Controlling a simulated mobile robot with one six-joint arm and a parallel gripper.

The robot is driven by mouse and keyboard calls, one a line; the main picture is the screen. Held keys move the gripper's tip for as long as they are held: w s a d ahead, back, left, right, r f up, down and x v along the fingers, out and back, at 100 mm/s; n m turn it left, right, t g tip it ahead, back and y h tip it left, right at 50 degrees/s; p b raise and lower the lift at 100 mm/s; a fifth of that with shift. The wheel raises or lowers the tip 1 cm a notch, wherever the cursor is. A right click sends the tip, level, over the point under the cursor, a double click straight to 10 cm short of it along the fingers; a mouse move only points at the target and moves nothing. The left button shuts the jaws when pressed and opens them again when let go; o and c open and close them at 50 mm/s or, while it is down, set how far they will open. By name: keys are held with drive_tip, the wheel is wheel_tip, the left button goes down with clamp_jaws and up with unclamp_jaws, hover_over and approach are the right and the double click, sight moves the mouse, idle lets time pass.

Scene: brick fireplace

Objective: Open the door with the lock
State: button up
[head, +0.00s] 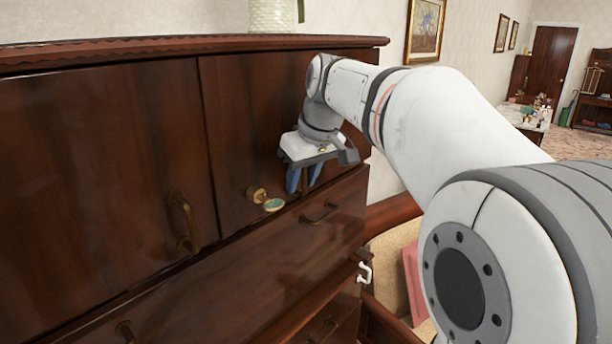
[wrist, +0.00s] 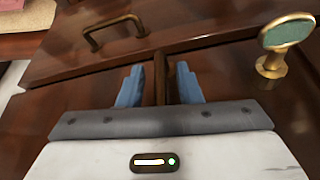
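The dark brown wooden door with the lock (head: 240,120) is on the right of the cabinet front in the head view and looks closed. A brass lock piece with a green-faced oval end (head: 265,198) sticks out near its lower left part. It also shows at the upper right of the wrist view (wrist: 286,36). My gripper (head: 303,188) is in front of the cabinet, just right of the lock piece and apart from it. Whether the fingertips touch the wood cannot be told.
A left cabinet door (head: 90,160) has a brass bar handle (head: 183,222). Below are drawers with brass handles (head: 318,213) and a white hook-like piece (head: 365,272). A cushioned seat (head: 390,262) stands right of the cabinet. A pale vase (head: 272,15) stands on top.

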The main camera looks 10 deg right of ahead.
drive_tip(key=shift+c, duration=0.2)
clamp_jaws()
idle(0.4)
